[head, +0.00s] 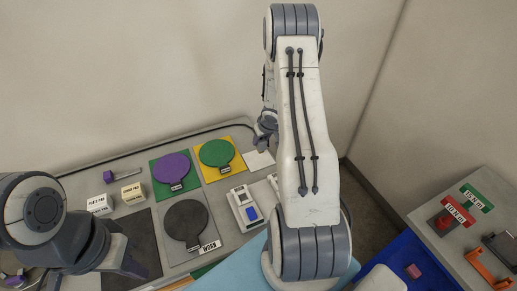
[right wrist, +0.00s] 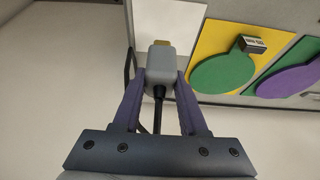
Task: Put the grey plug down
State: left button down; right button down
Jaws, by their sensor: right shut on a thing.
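The grey plug (right wrist: 161,68) is between the purple fingers of my right gripper (right wrist: 160,88), which is shut on it. The plug has a yellowish tip pointing away from the gripper and a black cable running back between the fingers. In the wrist view the tip overlaps a white square (right wrist: 170,22) on the table; I cannot tell if it touches. In the head view my right gripper (head: 264,128) is near the white square (head: 259,161), and the plug is not clearly visible. My left gripper (head: 132,267) is at the lower left, its jaw opening unclear.
A green disc (head: 217,153) on a yellow square lies beside the white square. A white device with a blue part (head: 246,209) stands nearby. A blue tray (head: 402,262) is at right.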

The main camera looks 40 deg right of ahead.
aim_at(258, 147)
jog(key=shift+w+a+f, duration=0.2)
jog(key=shift+w, duration=0.2)
jog(key=shift+w+f, duration=0.1)
jog(key=shift+f, duration=0.25)
jog(key=shift+f+b, duration=1.3)
jog(key=shift+f, duration=0.4)
jog(key=shift+f, duration=0.1)
jog(key=shift+f, duration=0.15)
jog(key=shift+c, duration=2.2)
grip_release()
